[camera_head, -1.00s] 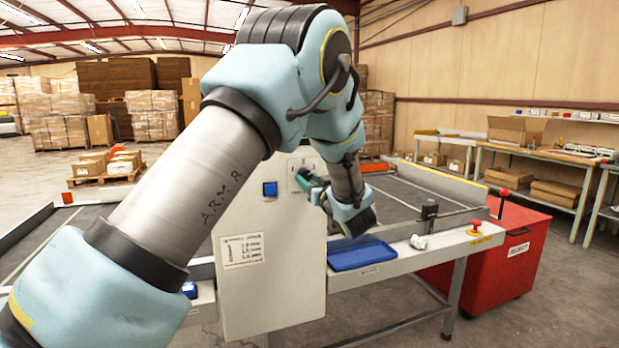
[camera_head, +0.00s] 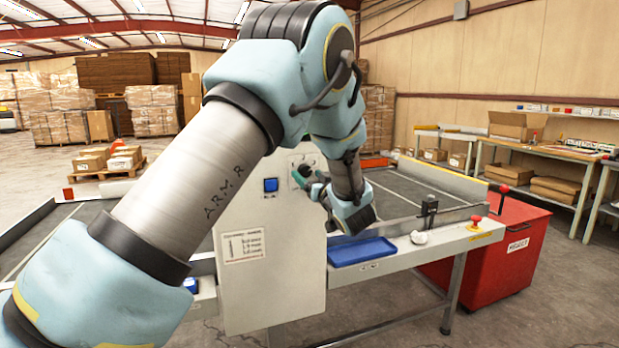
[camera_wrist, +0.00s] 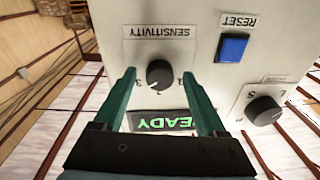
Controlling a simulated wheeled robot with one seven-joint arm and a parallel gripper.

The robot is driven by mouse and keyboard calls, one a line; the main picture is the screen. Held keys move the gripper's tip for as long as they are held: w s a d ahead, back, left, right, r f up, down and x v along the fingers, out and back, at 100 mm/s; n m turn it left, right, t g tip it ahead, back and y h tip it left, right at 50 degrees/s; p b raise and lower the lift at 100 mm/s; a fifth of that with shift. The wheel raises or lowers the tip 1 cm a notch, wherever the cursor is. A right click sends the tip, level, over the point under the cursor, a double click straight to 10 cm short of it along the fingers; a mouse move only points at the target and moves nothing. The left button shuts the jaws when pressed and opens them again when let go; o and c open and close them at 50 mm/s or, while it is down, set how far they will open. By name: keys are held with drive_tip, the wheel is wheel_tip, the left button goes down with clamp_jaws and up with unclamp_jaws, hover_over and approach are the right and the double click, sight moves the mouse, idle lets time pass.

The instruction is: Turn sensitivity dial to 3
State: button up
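The sensitivity dial (camera_wrist: 159,75) is a round black knob on the pale panel, under a SENSITIVITY label (camera_wrist: 159,31) that appears upside down in the wrist view. Small numbers sit around the knob; its exact setting is hard to read. My gripper (camera_wrist: 158,77) is open, with one green finger on each side of the dial. Gaps show between the knob and both fingers, and the gripper holds nothing. In the head view my gripper (camera_head: 311,184) is at the panel's upper right, partly hidden by my arm.
A lit green READY display (camera_wrist: 163,121) lies between the fingers in the wrist view. A blue RESET button (camera_wrist: 232,47) and another black knob (camera_wrist: 263,110) are nearby on the panel. A blue tray (camera_head: 362,250) and red emergency button (camera_head: 475,222) are on the conveyor frame to the right.

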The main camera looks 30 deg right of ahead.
drive_tip(key=s+b, duration=0.3)
drive_tip(key=s, duration=0.7)
drive_tip(key=shift+s+a+f, duration=0.35)
drive_tip(key=shift+a+f, duration=0.05)
drive_tip(key=shift+f, duration=0.05)
drive_tip(key=shift+w, duration=0.1)
